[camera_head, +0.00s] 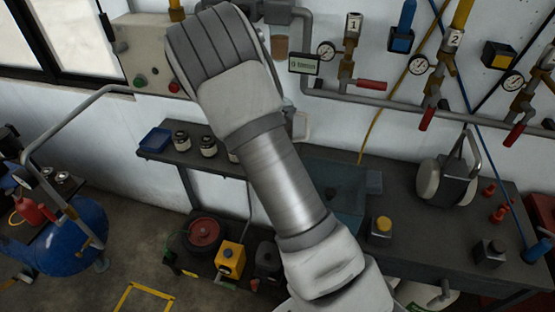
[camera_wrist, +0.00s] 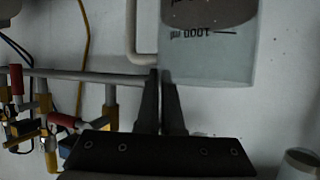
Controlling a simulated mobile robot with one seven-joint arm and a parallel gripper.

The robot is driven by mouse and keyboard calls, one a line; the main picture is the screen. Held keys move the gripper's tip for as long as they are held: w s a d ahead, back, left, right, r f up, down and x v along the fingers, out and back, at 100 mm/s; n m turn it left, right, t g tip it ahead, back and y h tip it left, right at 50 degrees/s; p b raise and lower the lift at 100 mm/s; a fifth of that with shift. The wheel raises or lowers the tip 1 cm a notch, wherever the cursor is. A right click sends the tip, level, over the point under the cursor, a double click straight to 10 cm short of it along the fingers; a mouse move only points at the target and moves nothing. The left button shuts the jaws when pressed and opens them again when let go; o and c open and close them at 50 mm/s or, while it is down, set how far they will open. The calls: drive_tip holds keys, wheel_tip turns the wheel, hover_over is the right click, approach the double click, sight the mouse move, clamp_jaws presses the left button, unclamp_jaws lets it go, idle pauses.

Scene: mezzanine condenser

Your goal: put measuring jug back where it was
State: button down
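The measuring jug (camera_wrist: 215,62) is clear, with a "1000 ml" mark near its rim. The wrist picture is upside down, so the jug is upright. A dark grey area shows lower in it. My gripper (camera_wrist: 160,80) has its two fingers nearly together at the jug's rim, where the pale handle (camera_wrist: 131,40) joins; it appears shut on the jug there. In the head view a pale part of the jug (camera_head: 301,125) shows just right of my arm, in front of the wall. My arm hides the rest of it and the gripper.
A dark shelf (camera_head: 165,155) holds a blue tray (camera_head: 155,140) and several jars (camera_head: 208,146). Pipes with gauges and red-handled valves (camera_head: 426,118) line the wall.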

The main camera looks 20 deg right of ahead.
drive_tip(key=shift+w+d+f+p, duration=0.1)
drive_tip(key=shift+w+f, duration=0.05)
drive_tip(key=shift+f, duration=1.45)
drive_tip(key=shift+w+d+f+p, duration=0.1)
drive_tip(key=shift+f+p, duration=0.05)
drive_tip(key=shift+f, duration=1.5)
drive_tip(key=shift+w+d+f+p, duration=0.1)
drive_tip(key=shift+w+f, duration=0.05)
drive_tip(key=shift+f, duration=1.45)
drive_tip(key=c, duration=1.4)
unclamp_jaws()
drive_tip(key=shift+s+f, duration=0.1)
drive_tip(key=shift+f, duration=0.05)
drive_tip(key=o, duration=0.4)
drive_tip(key=shift+c, duration=0.2)
drive_tip(key=shift+a, duration=0.1)
